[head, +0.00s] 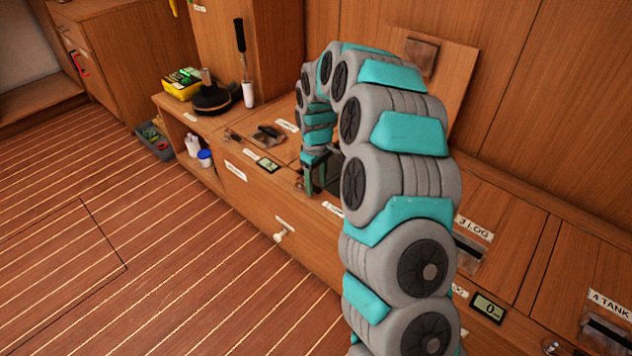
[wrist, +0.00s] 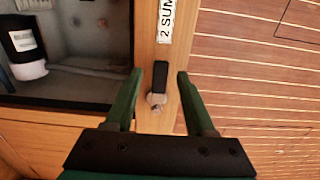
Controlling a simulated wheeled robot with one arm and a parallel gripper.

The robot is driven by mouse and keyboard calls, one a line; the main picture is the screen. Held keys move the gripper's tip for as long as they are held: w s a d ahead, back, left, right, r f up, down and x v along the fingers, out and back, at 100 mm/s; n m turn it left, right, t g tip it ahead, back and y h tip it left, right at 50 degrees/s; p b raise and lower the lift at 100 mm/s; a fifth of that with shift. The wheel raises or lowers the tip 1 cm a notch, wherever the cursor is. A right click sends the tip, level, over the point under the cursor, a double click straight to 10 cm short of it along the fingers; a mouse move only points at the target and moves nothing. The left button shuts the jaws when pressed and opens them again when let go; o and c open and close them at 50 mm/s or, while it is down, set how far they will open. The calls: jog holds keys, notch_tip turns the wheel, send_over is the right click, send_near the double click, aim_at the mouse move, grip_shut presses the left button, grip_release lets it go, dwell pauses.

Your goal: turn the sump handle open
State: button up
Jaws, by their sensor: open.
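The sump handle (wrist: 161,76) is a short black lever with a metal pivot, set on the wooden front beside a label reading "2 SUM", whose end is cut off. In the wrist view the lever points up the picture, between the two green fingers. My gripper (wrist: 160,74) is open, with a visible gap on each side of the lever; I cannot tell how deep the fingers reach around it. In the head view my gripper (head: 314,178) is at the bench front, and I cannot make out the handle there.
A white knob (head: 281,236) sticks out of the bench front. A small display (head: 268,165) and a yellow box (head: 182,84) are farther left.

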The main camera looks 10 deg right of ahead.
jog(key=shift+c, duration=0.2)
grip_shut()
dwell(1.1)
